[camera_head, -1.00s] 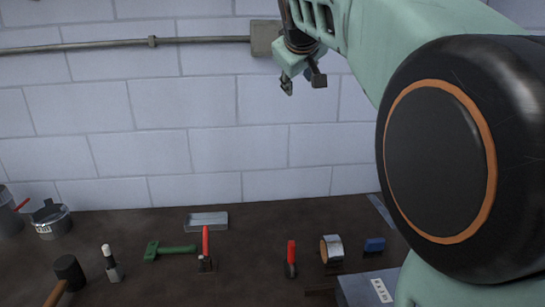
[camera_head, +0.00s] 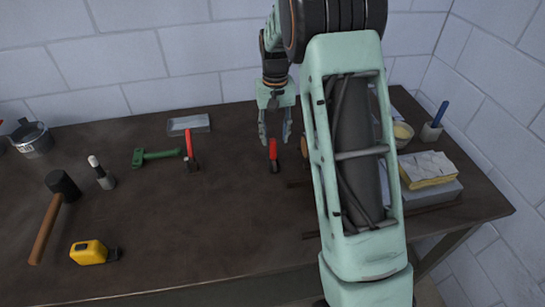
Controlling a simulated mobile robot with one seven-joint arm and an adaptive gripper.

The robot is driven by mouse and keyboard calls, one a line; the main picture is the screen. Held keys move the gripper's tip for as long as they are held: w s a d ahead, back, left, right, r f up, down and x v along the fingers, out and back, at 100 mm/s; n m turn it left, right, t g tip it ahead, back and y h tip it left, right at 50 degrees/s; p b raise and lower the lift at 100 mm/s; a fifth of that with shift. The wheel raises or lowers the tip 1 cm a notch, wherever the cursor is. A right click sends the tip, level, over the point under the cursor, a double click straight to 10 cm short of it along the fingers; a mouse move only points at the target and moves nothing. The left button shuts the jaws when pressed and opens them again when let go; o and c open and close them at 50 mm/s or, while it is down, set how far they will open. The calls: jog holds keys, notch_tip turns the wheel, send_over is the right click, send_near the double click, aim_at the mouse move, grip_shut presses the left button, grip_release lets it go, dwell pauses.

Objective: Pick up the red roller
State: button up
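A small red tool with a dark lower end, which looks like the red roller (camera_head: 273,155), lies on the dark workbench (camera_head: 230,225). My gripper (camera_head: 275,134) points down close to it, with its fingers spread and nothing visible held between them. The fingertips appear just above or beside the tool's red upper end. I cannot tell whether they touch it. A second red-handled tool (camera_head: 190,148) with a dark base is further left on the bench.
A green tool (camera_head: 155,155), grey tray (camera_head: 188,124), mallet (camera_head: 58,200) and yellow tape measure (camera_head: 92,252) lie to the left. A sponge-like block (camera_head: 427,169) and cup (camera_head: 431,132) are at right. My arm hides part of the bench. The middle front is clear.

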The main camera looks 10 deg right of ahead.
aim_at(273, 147)
jog(key=f, duration=0.2)
jog(key=f+p, duration=0.1)
jog(key=f, duration=0.2)
jog(key=shift+w+a+f, duration=0.2)
jog(key=shift+f, duration=0.15)
jog(key=shift+c, duration=0.2)
grip_shut()
